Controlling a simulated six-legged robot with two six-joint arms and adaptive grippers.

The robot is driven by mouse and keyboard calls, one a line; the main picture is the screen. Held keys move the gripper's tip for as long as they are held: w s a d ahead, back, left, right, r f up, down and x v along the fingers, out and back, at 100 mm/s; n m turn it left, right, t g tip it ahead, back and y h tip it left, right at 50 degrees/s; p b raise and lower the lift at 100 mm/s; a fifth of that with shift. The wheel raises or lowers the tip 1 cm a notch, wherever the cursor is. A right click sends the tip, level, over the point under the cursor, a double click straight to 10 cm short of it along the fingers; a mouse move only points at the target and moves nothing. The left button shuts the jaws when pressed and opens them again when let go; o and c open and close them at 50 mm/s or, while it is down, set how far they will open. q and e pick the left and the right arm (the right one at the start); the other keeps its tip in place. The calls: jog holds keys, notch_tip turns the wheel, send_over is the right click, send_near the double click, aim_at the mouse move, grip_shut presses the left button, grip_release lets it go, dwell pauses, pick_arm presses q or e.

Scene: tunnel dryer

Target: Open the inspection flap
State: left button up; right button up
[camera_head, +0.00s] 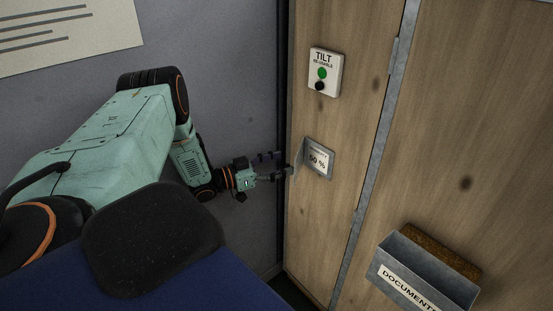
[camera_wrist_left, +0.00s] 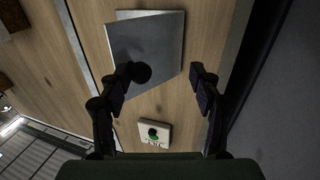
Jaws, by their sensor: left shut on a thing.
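The inspection flap (camera_head: 298,153) is a small grey metal plate on the wooden panel. It stands out at an angle from the left edge of a plate that reads 50 % (camera_head: 318,161). In the left wrist view the flap (camera_wrist_left: 158,48) is a grey plate lying askew over a paler plate, with a dark round shape near its lower edge. My left gripper (camera_head: 285,164) is at the flap's left side. Its fingers (camera_wrist_left: 165,88) stand apart in the wrist view, shut on the flap; the exact contact is hard to see. My right gripper is not in view.
A TILT button box (camera_head: 324,73) with a green and a black button sits above the flap. A metal documents holder (camera_head: 412,275) juts out at lower right. A grey metal strip (camera_head: 372,165) divides the wooden panels. A grey wall (camera_head: 235,90) lies left.

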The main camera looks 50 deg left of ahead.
pick_arm(q)
jog(key=shift+a+r, duration=0.2)
jog(key=shift+r, duration=0.05)
jog(key=shift+a, duration=0.1)
jog(key=shift+w, duration=0.1)
dwell(0.5)
jog(key=v, duration=0.7)
jog(key=shift+s+f, duration=0.25)
jog(key=shift+s, duration=0.2)
